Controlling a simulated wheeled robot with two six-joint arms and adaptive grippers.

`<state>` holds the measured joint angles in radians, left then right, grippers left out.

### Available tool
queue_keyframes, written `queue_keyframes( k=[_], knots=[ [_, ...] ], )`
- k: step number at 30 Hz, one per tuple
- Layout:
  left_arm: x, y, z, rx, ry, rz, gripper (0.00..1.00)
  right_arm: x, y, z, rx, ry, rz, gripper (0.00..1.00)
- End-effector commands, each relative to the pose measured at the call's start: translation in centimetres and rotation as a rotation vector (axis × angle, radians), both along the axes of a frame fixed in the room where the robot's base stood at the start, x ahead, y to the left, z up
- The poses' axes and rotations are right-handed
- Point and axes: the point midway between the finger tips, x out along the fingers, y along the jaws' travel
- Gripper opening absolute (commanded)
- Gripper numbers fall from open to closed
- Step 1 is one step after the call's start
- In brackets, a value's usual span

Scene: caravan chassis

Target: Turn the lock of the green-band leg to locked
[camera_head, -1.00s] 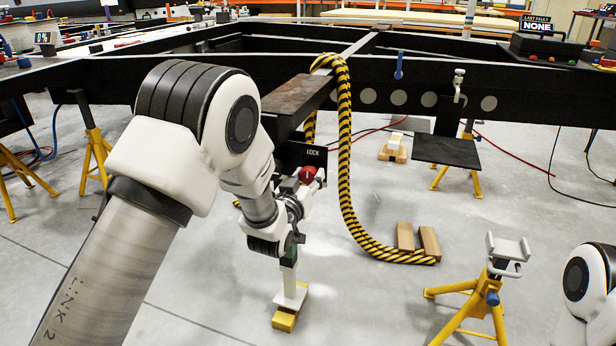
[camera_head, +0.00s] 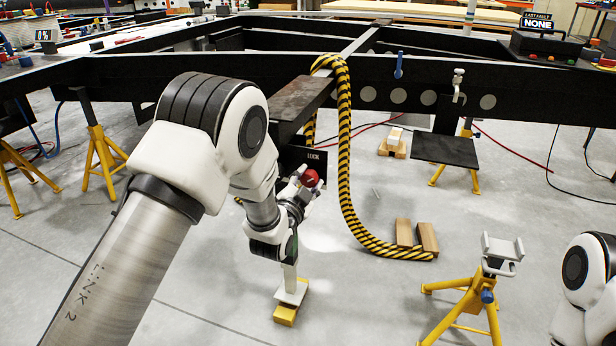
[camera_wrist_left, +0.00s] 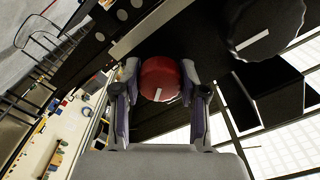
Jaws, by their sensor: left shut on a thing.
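The red lock knob (camera_head: 310,178) sits on a dark plate marked LOCK (camera_head: 313,156), below the chassis beam. My left gripper (camera_head: 302,182) is around the knob. In the left wrist view the red knob (camera_wrist_left: 160,80), with a white line on its face, lies between the two fingers of my left gripper (camera_wrist_left: 160,92), which are shut on it. The leg (camera_head: 289,277) drops below the gripper to a foot on a yellow block (camera_head: 285,314). The leg's green band is mostly hidden behind my gripper. My right gripper is out of view.
A yellow-black striped hose (camera_head: 345,150) hangs just right of the knob. A larger black knob (camera_wrist_left: 265,25) with a white mark is near the fingers in the wrist view. Wooden blocks (camera_head: 427,237) and a yellow stand (camera_head: 462,310) are on the floor at right.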

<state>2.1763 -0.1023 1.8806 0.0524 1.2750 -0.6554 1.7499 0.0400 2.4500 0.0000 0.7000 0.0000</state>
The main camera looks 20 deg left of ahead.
Motion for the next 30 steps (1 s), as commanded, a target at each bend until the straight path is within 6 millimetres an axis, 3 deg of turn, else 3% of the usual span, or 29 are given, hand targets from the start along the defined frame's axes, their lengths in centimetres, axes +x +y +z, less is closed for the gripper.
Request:
queue_keyframes(
  k=[15, 30],
  knots=[
    [0.0, 0.0, 0.2, 0.465, -0.017, 0.000, 0.07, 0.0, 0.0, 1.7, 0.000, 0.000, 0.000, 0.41],
    [0.0, 0.0, 0.1, 0.681, -0.025, 0.000, 0.07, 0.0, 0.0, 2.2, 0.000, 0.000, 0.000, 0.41]
  ],
)
